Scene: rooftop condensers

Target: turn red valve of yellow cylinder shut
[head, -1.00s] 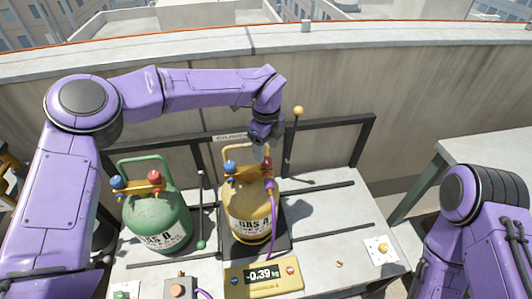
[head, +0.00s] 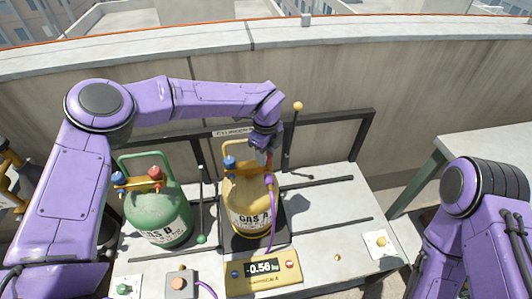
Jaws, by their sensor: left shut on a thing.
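The yellow cylinder (head: 238,197), labelled GAS A, stands upright on a dark scale plate. It has a blue valve (head: 229,163) on its left and a red valve (head: 264,160) on its right, the latter mostly hidden by my gripper. My left gripper (head: 266,152) comes down from above and is shut on the red valve. A purple hose (head: 273,205) runs down the cylinder's right side. My right arm shows at the lower right, but its gripper is out of view.
A green cylinder (head: 158,215) with its own blue and red valves stands to the left. A yellow scale display (head: 263,275) reads -0.56 kg in front. A black frame with a yellow-knobbed rod (head: 298,106) stands behind. The bench's right side is mostly clear.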

